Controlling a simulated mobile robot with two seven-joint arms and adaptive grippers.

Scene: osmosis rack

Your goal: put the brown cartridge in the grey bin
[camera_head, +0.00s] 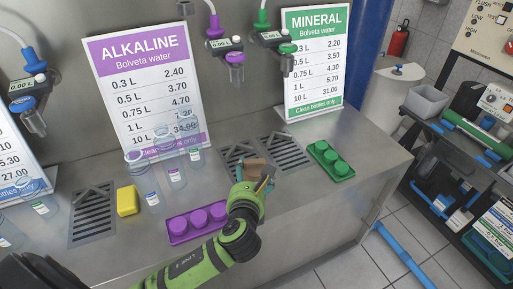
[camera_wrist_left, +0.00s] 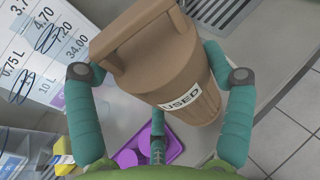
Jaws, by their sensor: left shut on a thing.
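The brown cartridge (camera_wrist_left: 160,60), with a handle and a label reading "USED", sits between the teal fingers of my left gripper (camera_wrist_left: 160,85) in the left wrist view. In the head view the brown cartridge (camera_head: 254,167) shows only in part beyond my left gripper (camera_head: 262,184), over the steel counter by the drain grates. My left gripper is shut on it. The grey bin (camera_head: 428,103) stands at the right on a dark rack, well away from the gripper; its inside shows little. My right gripper is not in view.
Purple caps in a tray (camera_head: 197,222) and green caps in a tray (camera_head: 331,160) flank the gripper. Clear bottles (camera_head: 175,170) and a yellow sponge (camera_head: 127,200) stand left. Floor with a blue pipe (camera_head: 405,255) lies between counter and rack (camera_head: 440,155).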

